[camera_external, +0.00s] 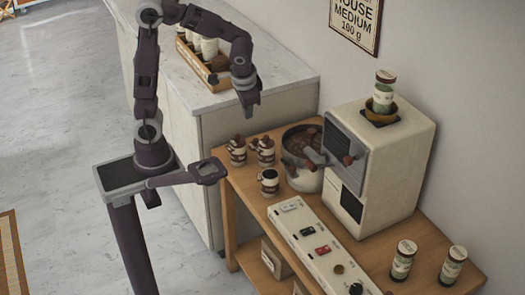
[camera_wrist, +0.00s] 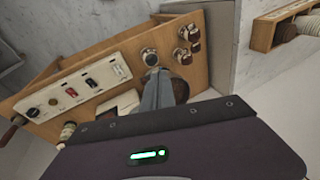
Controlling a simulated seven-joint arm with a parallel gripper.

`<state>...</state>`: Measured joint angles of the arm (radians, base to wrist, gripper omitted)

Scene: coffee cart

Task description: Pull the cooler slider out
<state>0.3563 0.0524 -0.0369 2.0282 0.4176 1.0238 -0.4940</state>
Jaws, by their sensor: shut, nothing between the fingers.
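My gripper (camera_external: 250,108) hangs pointing down above the table's far left end, apart from everything below. Its fingers (camera_wrist: 157,74) are together and empty in the wrist view. A round steel bowl (camera_external: 299,182) with brown contents, likely the cooler, stands against the cream machine (camera_external: 403,150). Brown-tipped handles show at its front, but I cannot tell which part is the slider. In the wrist view my fingers partly hide the bowl (camera_wrist: 181,89). A pale control panel (camera_external: 290,215) with a black switch, a red switch and knobs lies in front; it also shows in the wrist view (camera_wrist: 75,90).
Several cups (camera_external: 269,181) stand left of the bowl on the wooden table (camera_external: 240,187). Labelled jars (camera_external: 403,260) stand at the right, and another tops the machine. A wooden crate (camera_external: 209,73) of jars sits on the white counter (camera_external: 283,75) behind my arm.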

